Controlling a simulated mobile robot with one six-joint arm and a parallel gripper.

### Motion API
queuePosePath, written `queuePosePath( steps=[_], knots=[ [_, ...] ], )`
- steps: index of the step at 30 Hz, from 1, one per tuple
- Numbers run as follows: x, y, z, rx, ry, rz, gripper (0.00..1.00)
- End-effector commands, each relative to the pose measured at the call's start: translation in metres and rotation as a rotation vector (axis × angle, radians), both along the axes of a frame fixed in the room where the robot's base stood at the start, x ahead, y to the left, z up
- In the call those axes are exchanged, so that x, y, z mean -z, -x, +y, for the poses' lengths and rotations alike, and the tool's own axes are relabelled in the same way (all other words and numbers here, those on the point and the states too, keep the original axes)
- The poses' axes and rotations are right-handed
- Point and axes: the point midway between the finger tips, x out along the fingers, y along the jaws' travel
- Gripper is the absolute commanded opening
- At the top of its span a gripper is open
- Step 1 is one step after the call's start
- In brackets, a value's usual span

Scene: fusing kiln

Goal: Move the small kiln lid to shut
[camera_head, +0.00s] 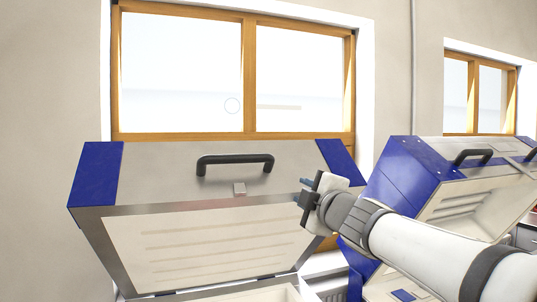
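Two kiln lids with blue ends are raised open. The left lid (150,172) has a black bar handle (235,161) on its upper face and a pale lining (205,243) facing me. The right lid (408,173) is partly hidden by my arm and has a black handle (472,156). I cannot tell for sure which is the small kiln's lid. My gripper (302,193) is just right of the left lid, pointing left, apart from its handle. Its fingers are spread, with nothing visible between them.
The left kiln's body shows only as a pale rim (265,293) at the bottom edge. A wood-framed window (249,75) is in the wall behind. The space above both lids is clear. My arm crosses the lower right.

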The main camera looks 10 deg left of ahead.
Motion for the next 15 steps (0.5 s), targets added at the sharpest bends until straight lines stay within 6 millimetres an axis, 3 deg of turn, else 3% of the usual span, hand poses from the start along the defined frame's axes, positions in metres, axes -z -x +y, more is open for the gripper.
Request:
queuePosePath(
  steps=[1, 3, 6, 10, 15],
  knots=[
    [-0.021, 0.004, 0.028, -0.097, 0.052, -0.084, 0.29],
    [-0.038, 0.014, 0.058, -0.208, 0.115, -0.180, 0.29],
    [-0.051, 0.026, 0.084, -0.314, 0.173, -0.266, 0.29],
    [-0.057, 0.031, 0.101, -0.372, 0.205, -0.313, 0.29],
    [-0.061, 0.019, 0.120, -0.378, 0.207, -0.315, 0.29]
  ],
)
